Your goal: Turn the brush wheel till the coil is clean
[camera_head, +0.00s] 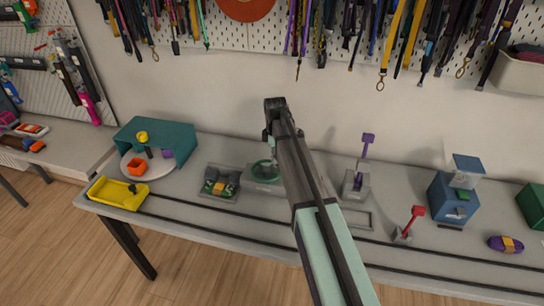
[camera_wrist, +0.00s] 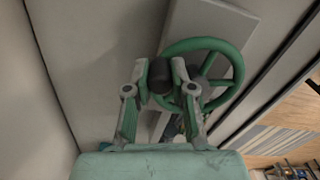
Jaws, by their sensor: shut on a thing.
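The green brush wheel (camera_wrist: 208,45) shows in the wrist view as a spoked ring on a grey base. In the head view the green wheel (camera_head: 264,171) is partly covered by my arm. My gripper (camera_wrist: 159,76) is shut on the wheel's dark handle (camera_wrist: 160,80), with one finger on each side.
A grey tray with dark and green pieces (camera_head: 220,183) stands left of the wheel. Farther left are a yellow tray (camera_head: 117,193) and a teal stand (camera_head: 157,136). A purple lever (camera_head: 362,165), a red lever (camera_head: 409,224) and a blue box (camera_head: 452,197) stand to the right.

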